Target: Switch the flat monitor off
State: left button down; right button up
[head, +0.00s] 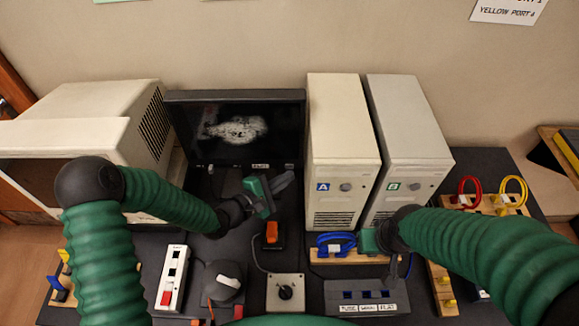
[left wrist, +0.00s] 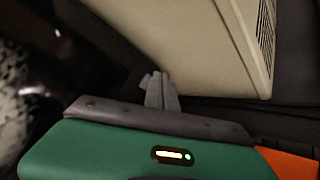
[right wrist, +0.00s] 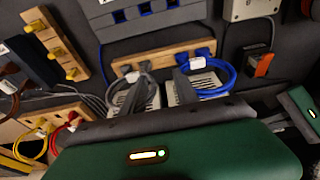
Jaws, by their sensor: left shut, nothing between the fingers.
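The flat monitor (head: 235,120) stands at the back with a dark frame. Its screen is lit with a grainy white blob, and small marks and a label run along its lower edge. The lit screen also shows blurred at the left of the left wrist view (left wrist: 12,95). My left gripper (head: 288,180) is in front of the monitor's lower right corner; its fingers are together and empty in the left wrist view (left wrist: 160,90). My right gripper (head: 392,268) is in front of the towers; its fingers are apart in the right wrist view (right wrist: 160,88).
Beige towers A (head: 340,150) and B (head: 408,140) stand right of the monitor, a bulky beige monitor (head: 95,115) left. In front are an orange switch (head: 272,232), a knob box (head: 286,292), a labelled panel (head: 365,298) and a wooden block (head: 350,257) with a blue cable.

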pick_arm(q)
jog(key=s+p, duration=0.1)
jog(key=s, duration=0.5)
jog(key=shift+p, duration=0.4)
